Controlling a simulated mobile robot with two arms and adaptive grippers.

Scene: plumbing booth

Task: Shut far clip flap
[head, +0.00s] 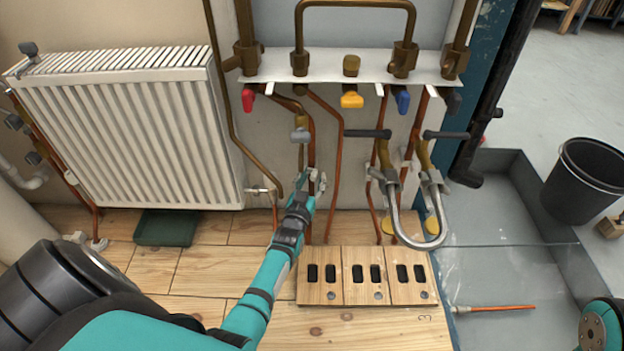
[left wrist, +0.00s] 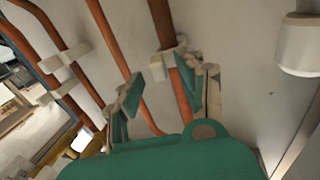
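My left gripper (head: 316,184) is at the wall beside the copper pipes, below the valve row. In the left wrist view its two fingers (left wrist: 168,92) stand apart with nothing held between them. Just beyond them, a pale pipe clip (left wrist: 168,62) sits at a copper pipe (left wrist: 182,85). I cannot tell whether its flap is open or shut. In the head view the gripper hides much of the clip area.
A white radiator (head: 130,125) hangs at the left. Coloured valves, including a yellow one (head: 352,100), line the manifold above. A curved grey hose (head: 395,225) hangs to the right. Wooden blocks with slots (head: 322,292) stand in front. A black bucket (head: 585,180) stands far right.

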